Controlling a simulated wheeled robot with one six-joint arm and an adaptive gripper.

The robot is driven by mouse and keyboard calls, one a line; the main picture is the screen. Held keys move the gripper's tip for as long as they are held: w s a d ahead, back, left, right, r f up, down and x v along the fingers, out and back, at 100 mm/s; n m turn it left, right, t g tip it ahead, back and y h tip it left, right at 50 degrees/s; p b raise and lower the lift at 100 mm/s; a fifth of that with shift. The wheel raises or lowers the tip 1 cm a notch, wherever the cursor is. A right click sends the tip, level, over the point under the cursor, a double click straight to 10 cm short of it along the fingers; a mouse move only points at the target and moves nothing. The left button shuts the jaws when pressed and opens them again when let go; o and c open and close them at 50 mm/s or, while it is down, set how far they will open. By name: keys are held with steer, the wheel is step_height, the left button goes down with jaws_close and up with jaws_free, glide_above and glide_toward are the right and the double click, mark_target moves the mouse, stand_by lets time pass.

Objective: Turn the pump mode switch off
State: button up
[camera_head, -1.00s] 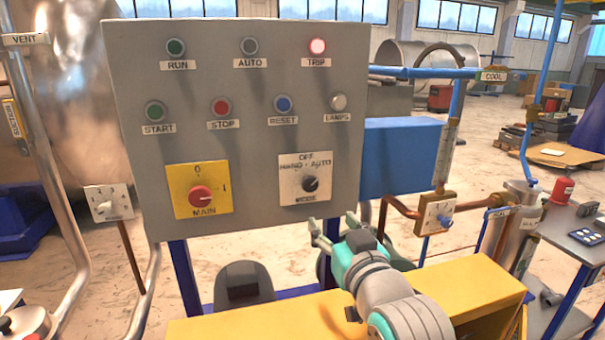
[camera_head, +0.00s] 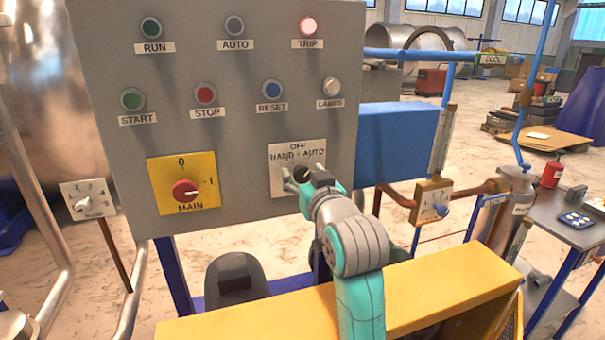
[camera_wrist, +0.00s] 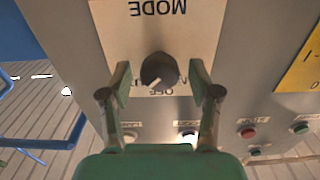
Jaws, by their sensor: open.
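The mode switch (camera_head: 301,173) is a dark round knob on a white plate (camera_head: 283,158) marked OFF, HAND and AUTO. It is partly hidden by my gripper (camera_head: 306,187) in the head view. In the wrist view, which shows the panel upside down, the knob (camera_wrist: 159,70) sits between the two fingers of my gripper (camera_wrist: 160,78). The fingers are open with a gap on each side of the knob. A pale mark on the knob points to the lower left in that view, toward the AUTO side.
The grey panel (camera_head: 225,120) also carries a red MAIN switch (camera_head: 185,190) on a yellow plate. A yellow box top (camera_head: 440,285) lies below the panel. A blue box (camera_head: 397,145) is at the right.

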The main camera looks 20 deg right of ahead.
steer(key=shift+w, duration=0.5)
steer(key=c, duration=1.1)
steer(key=shift+c, duration=0.2)
steer(key=shift+n, duration=0.4)
steer(key=n, duration=0.3)
steer(key=shift+a+n, duration=0.1)
steer(key=shift+n, duration=0.2)
steer(key=shift+f+n, duration=0.1)
steer(key=shift+n, duration=2.1)
